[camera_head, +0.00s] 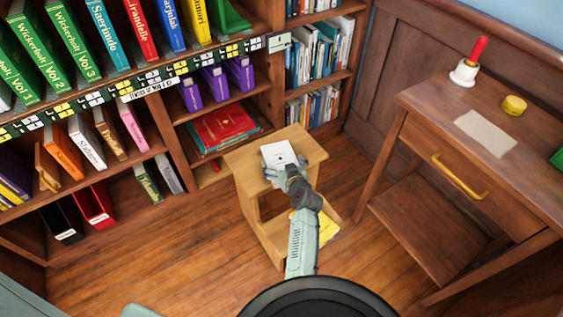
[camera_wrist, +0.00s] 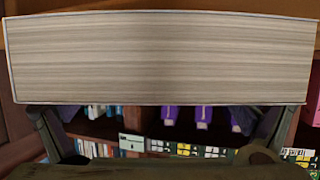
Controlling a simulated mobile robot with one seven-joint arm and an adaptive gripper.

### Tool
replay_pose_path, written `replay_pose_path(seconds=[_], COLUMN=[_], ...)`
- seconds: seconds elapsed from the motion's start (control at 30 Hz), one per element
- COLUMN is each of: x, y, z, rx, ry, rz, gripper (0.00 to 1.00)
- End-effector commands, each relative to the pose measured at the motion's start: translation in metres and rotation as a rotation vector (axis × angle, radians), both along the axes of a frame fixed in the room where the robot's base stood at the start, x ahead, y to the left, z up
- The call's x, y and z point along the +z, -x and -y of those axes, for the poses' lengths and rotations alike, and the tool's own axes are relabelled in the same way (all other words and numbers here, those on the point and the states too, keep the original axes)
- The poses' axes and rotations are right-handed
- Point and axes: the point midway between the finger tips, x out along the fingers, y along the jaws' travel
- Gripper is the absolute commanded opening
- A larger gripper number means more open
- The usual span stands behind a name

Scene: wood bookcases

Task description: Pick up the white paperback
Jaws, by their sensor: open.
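The white paperback (camera_head: 279,154) lies flat on top of a small light-wood stand (camera_head: 243,163) in the head view. My gripper (camera_head: 284,174) is at the book's near edge, with its grey-green fingers close around that end. In the wrist view the page edge of the white paperback (camera_wrist: 160,58) fills the upper part, very near the camera. The two fingers of my gripper (camera_wrist: 157,118) show below it, spread wide to the left and right. Their tips are hidden by the book, so contact cannot be told.
A bookcase (camera_head: 160,105) with coloured volumes stands at the left and back. A wooden desk (camera_head: 465,150) with a bell (camera_head: 467,70) and a yellow round item (camera_head: 514,105) is at the right. A yellow item (camera_head: 328,228) lies low in the stand. Wood floor (camera_head: 180,265) is clear in front.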

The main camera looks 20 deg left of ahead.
Motion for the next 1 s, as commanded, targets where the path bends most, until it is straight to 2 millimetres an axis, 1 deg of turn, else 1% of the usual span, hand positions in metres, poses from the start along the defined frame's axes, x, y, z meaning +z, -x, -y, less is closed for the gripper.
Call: replay_pose_path(seconds=[0.17,0.2,0.9,1.0], x=[-0.0004,-0.0004,-0.0001,0.0011], y=[0.0,-0.0001,0.0001,-0.0005], z=[-0.0004,-0.0003,-0.0001,-0.0001], rx=[0.0,0.0,0.0,0.0], ry=[0.0,0.0,0.0,-0.001], rz=[0.0,0.0,0.0,0.002], gripper=[1.0,0.99,0.52,0.51])
